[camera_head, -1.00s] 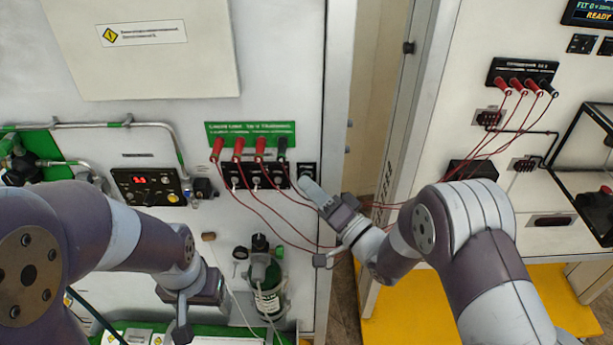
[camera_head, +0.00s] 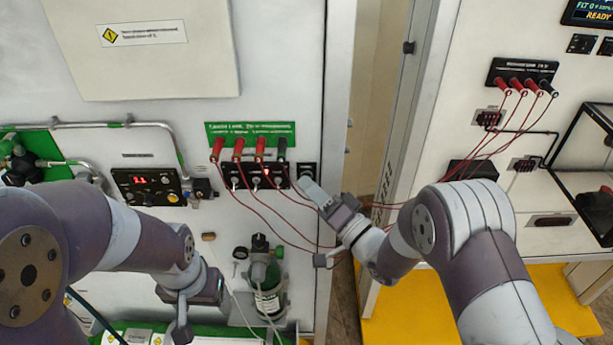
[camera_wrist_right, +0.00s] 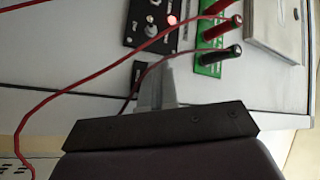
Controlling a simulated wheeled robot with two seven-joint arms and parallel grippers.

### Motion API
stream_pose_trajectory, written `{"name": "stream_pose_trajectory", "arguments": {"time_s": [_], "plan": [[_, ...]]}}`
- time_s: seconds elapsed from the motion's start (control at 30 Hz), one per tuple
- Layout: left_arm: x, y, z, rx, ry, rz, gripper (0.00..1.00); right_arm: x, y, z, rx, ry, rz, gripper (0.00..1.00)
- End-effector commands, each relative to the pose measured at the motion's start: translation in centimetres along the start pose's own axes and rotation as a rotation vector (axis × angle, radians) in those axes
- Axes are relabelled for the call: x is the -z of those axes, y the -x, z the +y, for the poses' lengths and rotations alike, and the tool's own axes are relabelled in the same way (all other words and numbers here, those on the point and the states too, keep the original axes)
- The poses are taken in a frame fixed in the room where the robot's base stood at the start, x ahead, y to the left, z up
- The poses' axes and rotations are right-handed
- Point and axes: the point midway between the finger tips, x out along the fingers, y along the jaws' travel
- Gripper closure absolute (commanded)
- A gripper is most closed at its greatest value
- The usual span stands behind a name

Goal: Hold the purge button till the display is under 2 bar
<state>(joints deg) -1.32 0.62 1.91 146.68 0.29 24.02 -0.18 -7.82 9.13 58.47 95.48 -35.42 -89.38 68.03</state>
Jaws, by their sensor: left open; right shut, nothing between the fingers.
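A panel with a red-digit display (camera_head: 142,180) is on the left of the white wall; its digits are too small to read surely. A black switch panel (camera_head: 243,176) with toggles sits under a green label, with a small black panel (camera_head: 306,170) at its right end. My right gripper (camera_head: 307,186) is shut and empty, its tips at this small panel. In the wrist view its fingers (camera_wrist_right: 158,85) reach the panel edge and cover what is under the tips; the purge button is not clearly seen. My left gripper (camera_head: 182,315) is open, low in front of the wall.
Red and black plugs (camera_head: 238,150) with hanging leads are just above and beside my right gripper. A red lamp (camera_wrist_right: 172,20) is lit on the switch panel. Another cabinet with a screen (camera_head: 590,12) stands on the right.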

Motion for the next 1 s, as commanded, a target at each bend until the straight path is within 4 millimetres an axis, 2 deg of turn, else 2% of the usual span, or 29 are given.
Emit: {"name": "stream_pose_trajectory", "arguments": {"time_s": [0.33,1.0], "plan": [[0.0,0.0,0.0,0.000,0.000,0.000,0.27,0.0,0.1,-0.1,0.000,0.000,0.001,1.00],[0.1,0.5,0.0,0.000,0.000,0.000,0.27,-1.0,1.4,-1.0,0.000,0.000,0.000,1.00]]}}
